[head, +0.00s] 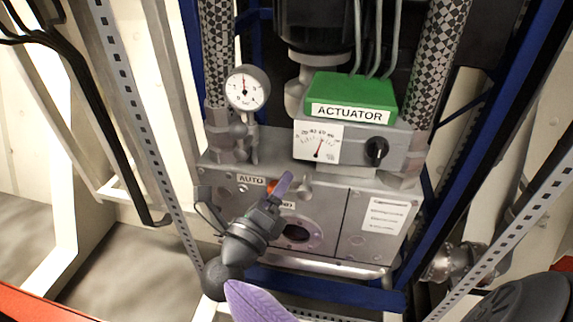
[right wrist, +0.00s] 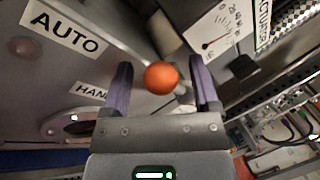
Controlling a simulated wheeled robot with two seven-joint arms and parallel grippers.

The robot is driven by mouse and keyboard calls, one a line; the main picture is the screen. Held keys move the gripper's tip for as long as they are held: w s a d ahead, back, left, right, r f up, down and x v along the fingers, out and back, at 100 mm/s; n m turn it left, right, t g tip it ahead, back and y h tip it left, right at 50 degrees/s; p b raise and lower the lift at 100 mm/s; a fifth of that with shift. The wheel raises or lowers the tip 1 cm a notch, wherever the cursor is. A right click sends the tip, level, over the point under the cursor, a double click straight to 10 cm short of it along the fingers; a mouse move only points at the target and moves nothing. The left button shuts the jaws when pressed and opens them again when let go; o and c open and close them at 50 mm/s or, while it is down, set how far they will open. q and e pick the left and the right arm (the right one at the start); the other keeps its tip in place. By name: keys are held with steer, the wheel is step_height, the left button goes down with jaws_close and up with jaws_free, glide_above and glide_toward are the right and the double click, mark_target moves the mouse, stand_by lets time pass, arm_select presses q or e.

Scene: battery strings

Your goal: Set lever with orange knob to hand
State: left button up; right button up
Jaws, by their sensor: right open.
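The orange knob (right wrist: 161,78) of the lever shows as a ball between the two purple fingers of my right gripper (right wrist: 160,68) in the right wrist view. The fingers are apart, with a gap on each side of the knob. In the head view my right gripper (head: 281,187) is at the grey panel's front, and the knob (head: 271,188) is partly hidden behind a finger. The knob is close to the AUTO label (head: 251,180). The HAND label (right wrist: 91,90) is partly covered by the left finger. The lever's shaft is mostly hidden. My left gripper is not in view.
Above the panel are a green ACTUATOR box (head: 350,92), a dial with a black knob (head: 376,150) and a round pressure gauge (head: 247,88). A round opening (head: 296,233) is below the labels. Blue frame posts and perforated metal rails flank the panel.

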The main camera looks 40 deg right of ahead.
steer(key=shift+w+d, duration=0.1)
steer(key=shift+d, duration=0.15)
steer(key=shift+a, duration=0.15)
steer(key=shift+a+r, duration=0.1)
steer(key=shift+c, duration=1.4)
steer(key=c, duration=0.7)
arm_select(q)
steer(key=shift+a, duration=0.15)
arm_select(e)
jaws_close()
